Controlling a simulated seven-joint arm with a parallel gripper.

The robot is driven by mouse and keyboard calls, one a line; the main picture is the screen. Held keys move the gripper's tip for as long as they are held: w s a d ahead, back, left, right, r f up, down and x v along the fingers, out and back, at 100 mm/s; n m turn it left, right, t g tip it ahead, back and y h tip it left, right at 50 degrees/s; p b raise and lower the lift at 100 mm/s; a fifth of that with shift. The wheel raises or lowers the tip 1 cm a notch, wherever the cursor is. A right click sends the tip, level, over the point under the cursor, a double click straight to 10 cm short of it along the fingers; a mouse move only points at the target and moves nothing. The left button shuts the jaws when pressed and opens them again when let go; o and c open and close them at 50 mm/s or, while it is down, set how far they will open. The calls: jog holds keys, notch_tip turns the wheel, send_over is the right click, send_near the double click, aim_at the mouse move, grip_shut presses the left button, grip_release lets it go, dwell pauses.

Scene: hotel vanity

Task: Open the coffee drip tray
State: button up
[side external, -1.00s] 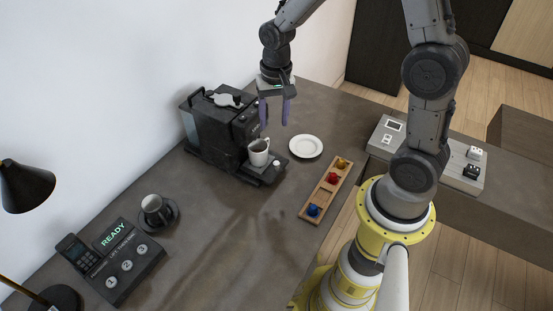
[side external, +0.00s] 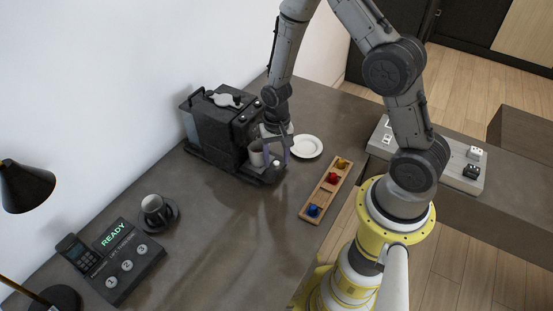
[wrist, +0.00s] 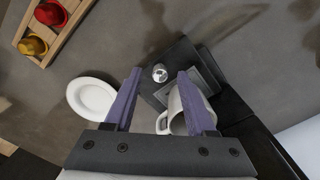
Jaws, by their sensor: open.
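The black coffee machine (side external: 215,130) stands against the wall. Its drip tray (side external: 262,175) juts out at the front, low down; in the wrist view the tray (wrist: 180,65) has a dark slab front with a round silver knob (wrist: 160,73). A mug (side external: 256,155) stands on the tray under the machine; in the wrist view the white mug (wrist: 176,118) is partly hidden by a finger. My gripper (side external: 277,158) is open and points down beside the mug. In the wrist view its purple fingers (wrist: 158,82) spread either side of the knob, which appears beyond their tips.
A white saucer (side external: 306,146) lies right of the tray. A wooden holder (side external: 325,190) with coloured capsules is in front. A cup on a dark saucer (side external: 172,222) and a control panel (side external: 125,255) are at left.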

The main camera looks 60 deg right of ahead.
jog(key=shift+f, duration=0.45)
grip_shut()
dwell(1.2)
